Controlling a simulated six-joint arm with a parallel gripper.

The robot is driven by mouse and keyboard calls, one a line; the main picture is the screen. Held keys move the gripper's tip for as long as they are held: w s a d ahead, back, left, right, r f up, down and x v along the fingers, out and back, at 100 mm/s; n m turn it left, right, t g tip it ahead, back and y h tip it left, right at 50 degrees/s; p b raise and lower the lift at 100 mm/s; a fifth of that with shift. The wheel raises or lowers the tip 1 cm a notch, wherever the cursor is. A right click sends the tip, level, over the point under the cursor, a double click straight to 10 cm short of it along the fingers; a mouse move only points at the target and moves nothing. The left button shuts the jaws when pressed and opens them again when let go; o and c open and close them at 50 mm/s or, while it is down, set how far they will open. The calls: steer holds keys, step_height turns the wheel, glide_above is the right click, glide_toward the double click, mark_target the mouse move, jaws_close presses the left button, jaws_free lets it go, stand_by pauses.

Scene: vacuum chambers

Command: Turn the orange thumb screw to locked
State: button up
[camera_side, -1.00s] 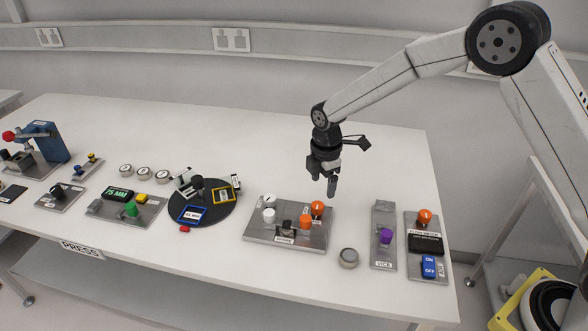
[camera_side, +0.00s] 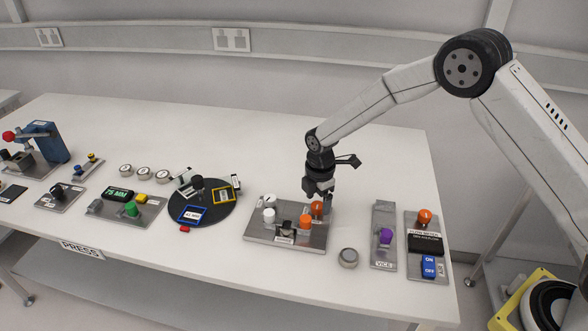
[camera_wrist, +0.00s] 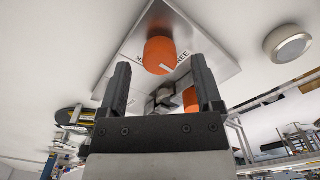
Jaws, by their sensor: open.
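Two orange knobs stand on the metal plate (camera_side: 262,238). The rear orange knob (camera_side: 317,207) is right below my gripper (camera_side: 321,197) in the side view. In the wrist view this orange knob (camera_wrist: 160,55) shows between and just beyond the two open fingertips, with nothing held. A pale line marks it, and lettering ending in "EE" is beside it, partly hidden. The front orange knob (camera_side: 306,222) is nearby. I cannot tell for certain from labels which one is the thumb screw. Contact between fingers and knob cannot be told.
White knobs (camera_side: 269,215) stand on the plate's left side. A grey round puck (camera_side: 348,257) lies to the right, then a purple knob (camera_side: 386,236) on the vice plate and another orange knob (camera_side: 425,216). A black turntable (camera_side: 218,212) is to the left. The rear table is clear.

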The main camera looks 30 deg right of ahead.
steer(key=shift+f, duration=1.15)
jaws_close()
